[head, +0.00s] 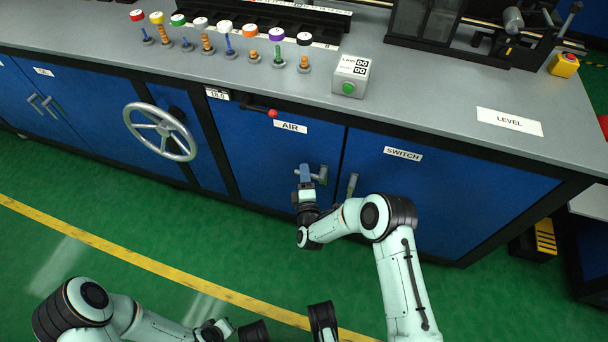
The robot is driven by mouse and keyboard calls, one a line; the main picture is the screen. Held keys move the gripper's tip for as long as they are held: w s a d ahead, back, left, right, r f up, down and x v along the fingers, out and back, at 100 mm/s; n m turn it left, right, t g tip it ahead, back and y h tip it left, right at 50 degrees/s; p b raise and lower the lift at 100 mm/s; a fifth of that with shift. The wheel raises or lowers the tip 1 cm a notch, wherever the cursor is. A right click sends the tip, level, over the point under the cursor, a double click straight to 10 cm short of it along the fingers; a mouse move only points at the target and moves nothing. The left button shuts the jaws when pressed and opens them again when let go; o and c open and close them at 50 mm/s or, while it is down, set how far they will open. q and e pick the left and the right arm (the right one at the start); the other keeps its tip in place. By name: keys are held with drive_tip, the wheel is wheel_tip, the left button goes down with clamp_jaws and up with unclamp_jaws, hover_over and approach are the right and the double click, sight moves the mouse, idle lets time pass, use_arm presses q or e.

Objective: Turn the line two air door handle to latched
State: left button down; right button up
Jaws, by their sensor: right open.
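The air door is a blue cabinet door with a white AIR label (291,126). Its grey handle (323,175) is on the right part of the door, below the label, and is partly hidden by my right gripper. My right gripper (306,172) is open at the left end of this handle. I cannot tell whether it touches the handle or whether the handle lies between its fingers. My left arm's hand (214,331) is low at the bottom edge of the view, far from the handle, and its fingers are not clear.
The SWITCH door (450,185) with its own grey handle (352,186) is just to the right. A handwheel (160,132) and a red-knobbed lever (272,113) stick out to the left. The grey countertop (420,95) overhangs above. The green floor in front is open.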

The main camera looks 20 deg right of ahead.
use_arm(q)
drive_tip(key=shift+s+f, duration=0.3)
drive_tip(key=shift+s, duration=0.05)
use_arm(e)
drive_tip(key=shift+w+d, duration=0.15)
drive_tip(key=shift+w, duration=0.35)
clamp_jaws()
use_arm(q)
drive_tip(key=shift+a, duration=0.2)
